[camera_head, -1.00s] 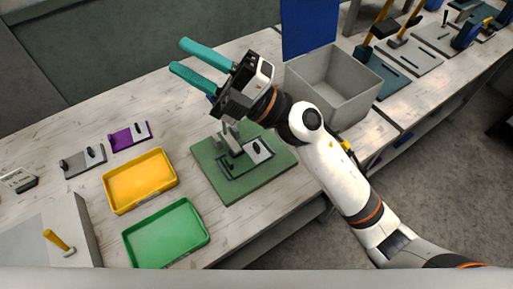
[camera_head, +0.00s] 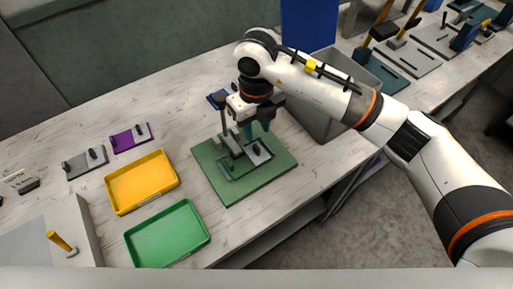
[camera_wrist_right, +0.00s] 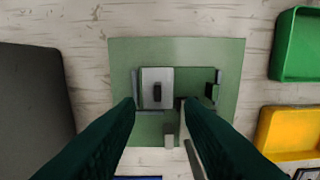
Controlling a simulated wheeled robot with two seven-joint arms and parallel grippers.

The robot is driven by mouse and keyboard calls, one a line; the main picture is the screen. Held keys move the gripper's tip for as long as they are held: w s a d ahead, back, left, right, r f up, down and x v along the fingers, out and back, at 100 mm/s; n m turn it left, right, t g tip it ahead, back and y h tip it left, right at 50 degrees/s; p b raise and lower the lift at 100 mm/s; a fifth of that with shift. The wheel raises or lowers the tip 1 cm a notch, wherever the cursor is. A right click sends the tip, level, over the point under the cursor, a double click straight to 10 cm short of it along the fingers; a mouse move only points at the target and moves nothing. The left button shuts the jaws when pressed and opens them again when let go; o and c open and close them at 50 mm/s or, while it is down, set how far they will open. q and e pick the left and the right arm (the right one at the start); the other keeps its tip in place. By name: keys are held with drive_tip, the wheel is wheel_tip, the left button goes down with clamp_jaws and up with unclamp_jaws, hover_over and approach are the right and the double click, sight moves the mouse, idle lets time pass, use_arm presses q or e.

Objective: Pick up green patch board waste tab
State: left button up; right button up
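The green patch board (camera_head: 226,173) is a dark green strip on a larger green base on the bench. It carries a grey plate with a black upright tab (camera_head: 257,149), which shows in the wrist view (camera_wrist_right: 157,92). A smaller dark tab (camera_wrist_right: 211,91) stands at the board's other end. I cannot tell which is the waste tab. My right gripper (camera_head: 256,130) points down above the board; its two teal fingers (camera_wrist_right: 160,108) are apart and empty, with the plate's tab showing between and beyond them. My left gripper is not in view.
Grey posts (camera_wrist_right: 169,138) stand on the base close to the fingers. A yellow tray (camera_head: 142,182) and a green tray (camera_head: 166,234) lie at left, beyond them a purple board (camera_head: 130,138) and a grey one (camera_head: 84,162). A grey bin (camera_head: 318,122) stands right, partly behind my arm.

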sight(258, 149)
wheel_tip(258, 149, down, 3)
drive_tip(key=shift+f+p, duration=0.15)
drive_tip(key=shift+p, duration=0.25)
drive_tip(key=shift+d+f+p, duration=0.1)
drive_tip(key=shift+f+p, duration=0.35)
drive_tip(key=shift+f, duration=0.15)
wheel_tip(258, 149, down, 4)
drive_tip(key=shift+d+r+p, duration=0.1)
drive_tip(key=shift+r+p, duration=0.1)
drive_tip(key=shift+p, duration=0.5)
drive_tip(key=shift+f, duration=0.35)
drive_tip(key=shift+c, duration=0.5)
clamp_jaws()
